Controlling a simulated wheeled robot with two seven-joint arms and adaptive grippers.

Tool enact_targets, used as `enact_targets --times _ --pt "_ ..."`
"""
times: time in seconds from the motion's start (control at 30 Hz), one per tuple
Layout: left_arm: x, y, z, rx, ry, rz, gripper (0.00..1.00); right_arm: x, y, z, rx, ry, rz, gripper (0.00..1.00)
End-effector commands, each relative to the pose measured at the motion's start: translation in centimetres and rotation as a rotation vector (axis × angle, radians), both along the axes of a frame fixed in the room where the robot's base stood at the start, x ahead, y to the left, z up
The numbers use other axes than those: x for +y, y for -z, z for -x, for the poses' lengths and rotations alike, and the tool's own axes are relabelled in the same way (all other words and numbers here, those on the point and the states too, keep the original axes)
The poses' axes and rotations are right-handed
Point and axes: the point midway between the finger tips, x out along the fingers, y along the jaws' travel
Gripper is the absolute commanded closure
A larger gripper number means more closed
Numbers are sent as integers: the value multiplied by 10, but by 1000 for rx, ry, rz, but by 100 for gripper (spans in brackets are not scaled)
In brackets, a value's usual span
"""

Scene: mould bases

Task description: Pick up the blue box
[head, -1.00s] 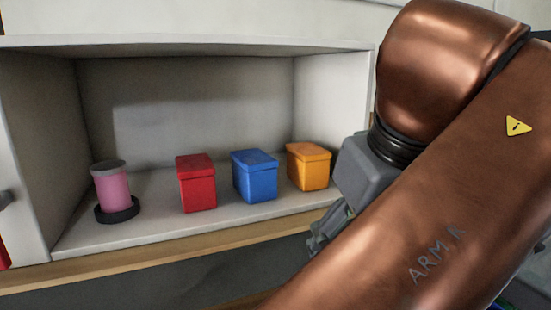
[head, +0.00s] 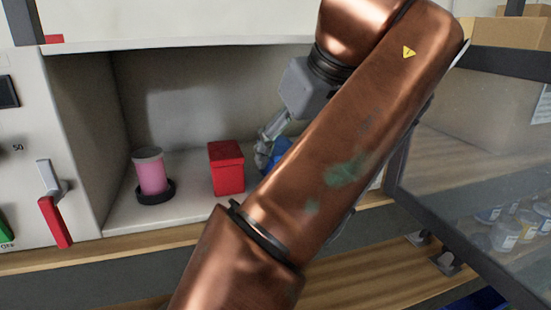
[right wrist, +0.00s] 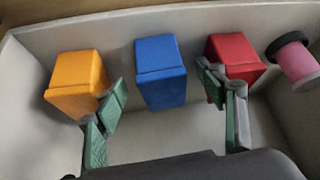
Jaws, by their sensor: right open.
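The blue box (head: 281,157) stands in the white cabinet and is mostly hidden behind my right arm in the head view. In the right wrist view the blue box (right wrist: 160,62) stands whole and upright near the middle. My right gripper (head: 266,148) is inside the cabinet beside the blue box. In the right wrist view the open right gripper (right wrist: 164,92) has one green-padded finger on each side of the blue box, with visible gaps and nothing held. My left gripper is out of view.
A red box (head: 226,168) and a pink cylinder on a black base (head: 151,175) stand to the left in the head view. An orange box (right wrist: 77,82) is close to one finger, the red box to the other. A glass door (head: 470,150) stands open at right.

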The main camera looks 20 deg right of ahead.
Motion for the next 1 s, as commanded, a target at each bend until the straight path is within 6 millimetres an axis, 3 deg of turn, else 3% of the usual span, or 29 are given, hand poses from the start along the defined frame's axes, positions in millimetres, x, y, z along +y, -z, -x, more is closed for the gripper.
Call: enact_targets --times 0.17,0.5,0.77,1.0 --pt "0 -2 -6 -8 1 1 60 2 4 -10 1 1 0 35" --pt "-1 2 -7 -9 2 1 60 8 40 -32 3 1 0 35" --pt "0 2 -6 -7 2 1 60 8 43 -34 1 1 0 35" --pt "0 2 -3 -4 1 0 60 8 43 -34 1 1 0 50"
